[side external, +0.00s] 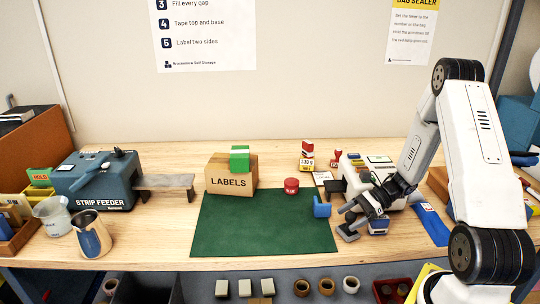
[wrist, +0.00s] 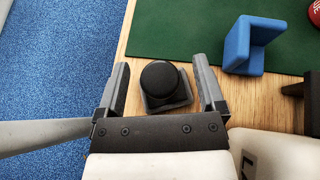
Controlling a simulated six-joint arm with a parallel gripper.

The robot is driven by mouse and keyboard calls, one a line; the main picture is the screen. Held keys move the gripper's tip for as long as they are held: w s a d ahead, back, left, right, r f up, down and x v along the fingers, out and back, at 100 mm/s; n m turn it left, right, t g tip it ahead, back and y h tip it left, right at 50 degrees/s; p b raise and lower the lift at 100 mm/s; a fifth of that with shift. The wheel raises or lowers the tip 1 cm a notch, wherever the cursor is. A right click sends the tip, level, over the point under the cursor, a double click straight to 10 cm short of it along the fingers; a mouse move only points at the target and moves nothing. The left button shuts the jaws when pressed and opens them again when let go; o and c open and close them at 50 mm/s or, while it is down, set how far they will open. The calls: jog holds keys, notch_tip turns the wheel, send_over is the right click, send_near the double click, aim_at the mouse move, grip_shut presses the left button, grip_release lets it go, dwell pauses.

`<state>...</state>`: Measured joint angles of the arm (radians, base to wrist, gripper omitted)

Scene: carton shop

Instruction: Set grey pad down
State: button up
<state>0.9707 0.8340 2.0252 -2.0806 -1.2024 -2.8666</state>
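The grey pad (wrist: 182,98) is a dark grey square block with a round black knob (wrist: 160,78) on top. It appears to rest on the wooden bench close to the front edge. In the side view the pad (side external: 348,234) is just right of the green mat (side external: 262,225), under my gripper (side external: 350,215). In the wrist view my gripper (wrist: 163,90) is open, with one finger on each side of the pad and a visible gap to each. How high the fingertips are above the bench is hard to tell.
A red round tin (side external: 291,186) and a LABELS carton (side external: 230,178) with a green-and-white box (side external: 240,158) are farther back. A white machine (side external: 375,168) stands behind my gripper. Most of the mat is clear.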

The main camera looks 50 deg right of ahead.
jog(key=shift+s+f, duration=0.2)
jog(key=shift+f, duration=0.1)
jog(key=shift+s+d+r, duration=0.3)
jog(key=shift+d+r, duration=0.05)
jog(key=shift+d, duration=0.2)
jog(key=v, duration=0.3)
jog(key=shift+d+r, duration=0.2)
jog(key=shift+r, duration=0.1)
notch_tip(320, 180, up, 7)
jog(key=shift+w+r, duration=0.1)
jog(key=shift+w, duration=0.05)
